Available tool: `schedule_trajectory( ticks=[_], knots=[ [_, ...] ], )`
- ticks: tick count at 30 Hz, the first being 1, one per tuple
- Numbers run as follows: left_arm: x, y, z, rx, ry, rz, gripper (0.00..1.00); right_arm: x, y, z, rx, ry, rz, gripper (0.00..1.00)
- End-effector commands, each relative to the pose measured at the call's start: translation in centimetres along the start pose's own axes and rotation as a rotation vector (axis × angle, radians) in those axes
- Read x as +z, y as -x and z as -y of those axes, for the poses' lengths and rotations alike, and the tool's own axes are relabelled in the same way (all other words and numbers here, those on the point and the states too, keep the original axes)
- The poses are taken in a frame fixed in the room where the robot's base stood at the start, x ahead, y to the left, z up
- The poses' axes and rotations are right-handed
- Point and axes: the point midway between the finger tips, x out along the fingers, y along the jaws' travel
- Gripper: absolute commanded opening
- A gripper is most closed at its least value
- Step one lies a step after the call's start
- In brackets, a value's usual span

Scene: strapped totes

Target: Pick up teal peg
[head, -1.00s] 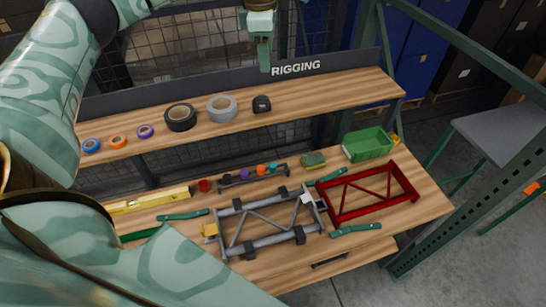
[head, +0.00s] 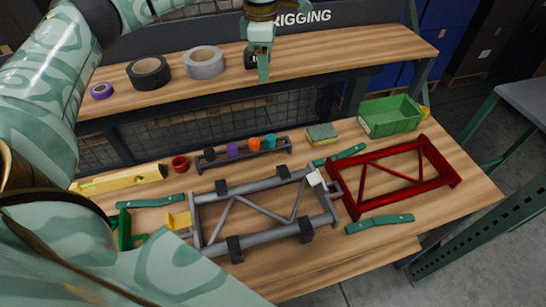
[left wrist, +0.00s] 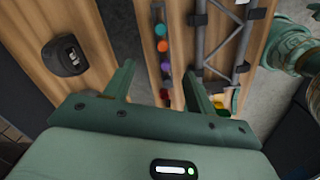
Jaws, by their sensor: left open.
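The teal peg (head: 269,140) stands at the right end of a dark rack (head: 215,163) on the workbench, beside orange, purple and black pegs. It also shows near the top of the left wrist view (left wrist: 160,30). My left gripper (head: 263,72) points down, empty, above and behind the rack, in front of the upper shelf. In the left wrist view its two fingers (left wrist: 159,72) are spread apart, with the peg row beyond them. The teal peg is apart from the fingers. My right gripper is not in view.
A grey frame (head: 265,240) and a red frame (head: 395,180) lie in front. A red cup (head: 180,163) is left of the rack; a sponge (head: 322,134) and green bin (head: 392,116) are to the right. Tape rolls (head: 205,62) and a black tape measure (left wrist: 65,55) sit on the shelf.

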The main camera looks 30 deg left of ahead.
Motion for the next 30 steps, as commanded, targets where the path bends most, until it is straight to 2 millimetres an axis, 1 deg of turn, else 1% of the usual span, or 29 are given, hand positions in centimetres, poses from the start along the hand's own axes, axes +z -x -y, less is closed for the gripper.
schedule_trajectory(
  ticks=[1,3,4,6,11,13,14,18,21,24,27,30],
  knots=[
    [0.1,-5.0,-0.2,-0.020,0.000,-0.011,0.56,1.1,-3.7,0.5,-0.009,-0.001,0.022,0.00],
    [0.1,-7.5,-0.3,-0.031,0.000,-0.017,0.56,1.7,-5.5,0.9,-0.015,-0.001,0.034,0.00],
    [0.2,-8.4,-0.3,-0.035,0.000,-0.018,0.56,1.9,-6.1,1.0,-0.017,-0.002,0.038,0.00],
    [0.2,-9.8,-0.4,-0.041,0.000,-0.022,0.56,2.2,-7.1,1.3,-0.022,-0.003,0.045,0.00],
    [0.2,-11.1,-0.4,-0.046,0.000,-0.024,0.56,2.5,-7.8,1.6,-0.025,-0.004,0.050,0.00],
    [0.2,-12.1,-0.3,-0.047,0.000,-0.024,0.56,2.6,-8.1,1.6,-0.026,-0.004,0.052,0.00],
    [0.2,-12.7,-0.3,-0.048,0.001,-0.025,0.56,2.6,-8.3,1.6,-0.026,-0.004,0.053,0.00],
    [0.1,-16.4,-0.1,-0.050,-0.001,-0.025,0.56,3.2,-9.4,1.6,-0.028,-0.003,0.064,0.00],
    [0.0,-18.8,0.0,-0.048,0.000,-0.025,0.56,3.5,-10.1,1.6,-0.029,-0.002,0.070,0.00],
    [0.0,-20.4,0.1,-0.047,0.000,-0.025,0.56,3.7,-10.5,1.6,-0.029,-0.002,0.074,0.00],
    [0.0,-21.2,0.1,-0.046,0.001,-0.023,0.56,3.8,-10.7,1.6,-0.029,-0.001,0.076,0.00],
    [0.0,-21.6,0.1,-0.045,0.001,-0.023,0.56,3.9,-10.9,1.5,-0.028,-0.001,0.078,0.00]
  ],
)
